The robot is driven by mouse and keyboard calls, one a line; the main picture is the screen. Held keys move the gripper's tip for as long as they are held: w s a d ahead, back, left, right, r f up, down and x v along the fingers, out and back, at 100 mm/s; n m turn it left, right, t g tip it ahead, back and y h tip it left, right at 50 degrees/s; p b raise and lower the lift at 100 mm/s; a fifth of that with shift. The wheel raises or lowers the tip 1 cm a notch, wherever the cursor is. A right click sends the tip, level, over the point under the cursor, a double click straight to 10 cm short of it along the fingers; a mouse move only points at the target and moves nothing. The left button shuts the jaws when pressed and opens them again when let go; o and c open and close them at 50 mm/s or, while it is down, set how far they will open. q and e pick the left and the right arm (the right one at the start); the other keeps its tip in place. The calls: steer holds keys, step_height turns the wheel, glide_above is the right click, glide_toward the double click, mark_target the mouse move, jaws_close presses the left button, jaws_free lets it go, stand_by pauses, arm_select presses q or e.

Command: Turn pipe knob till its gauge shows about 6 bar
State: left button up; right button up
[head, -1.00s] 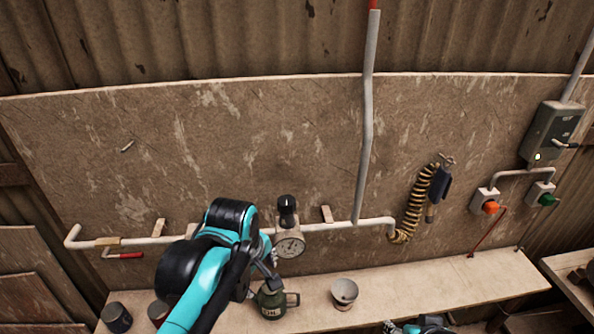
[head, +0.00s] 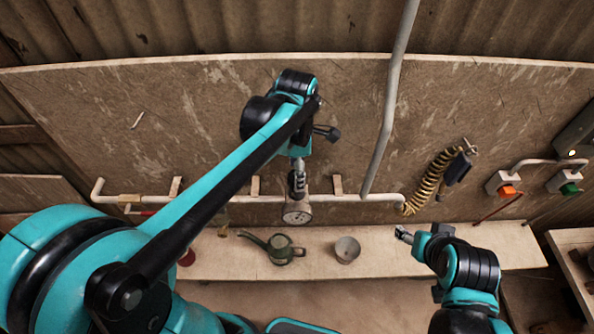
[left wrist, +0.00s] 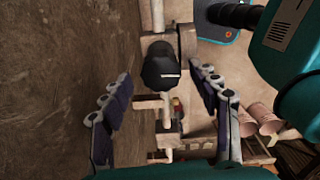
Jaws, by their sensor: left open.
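The black pipe knob (head: 297,186) sits on top of the round gauge (head: 297,214) on the white wall pipe. The gauge face is pale; its needle is too small to read. My left gripper (head: 298,170) is over the knob from above and partly covers it. In the left wrist view the black knob (left wrist: 160,66) lies between the two spread fingers of my left gripper (left wrist: 160,78), with room on both sides. That gripper is open and holds nothing. My right gripper (head: 404,235) is above the bench, well right of the gauge; its finger opening is unclear.
The white pipe (head: 350,198) runs along the board with brackets. A coiled hose (head: 428,188) hangs right of the gauge. Orange (head: 507,190) and green (head: 570,189) buttons are farther right.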

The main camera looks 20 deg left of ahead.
arm_select(q)
steer(key=shift+w+f, duration=0.2)
steer(key=shift+f, duration=0.5)
steer(key=shift+s, duration=0.4)
steer(key=shift+w, duration=0.15)
steer(key=c, duration=1.2)
steer(key=shift+o, duration=0.2)
steer(key=shift+m, duration=0.5)
steer(key=m+b, duration=0.1)
steer(key=m, duration=0.3)
steer(key=shift+m, duration=0.3)
steer(key=m+b, duration=0.1)
steer(key=m, duration=0.4)
steer(key=shift+r+m, duration=0.1)
steer(key=shift+m, duration=0.3)
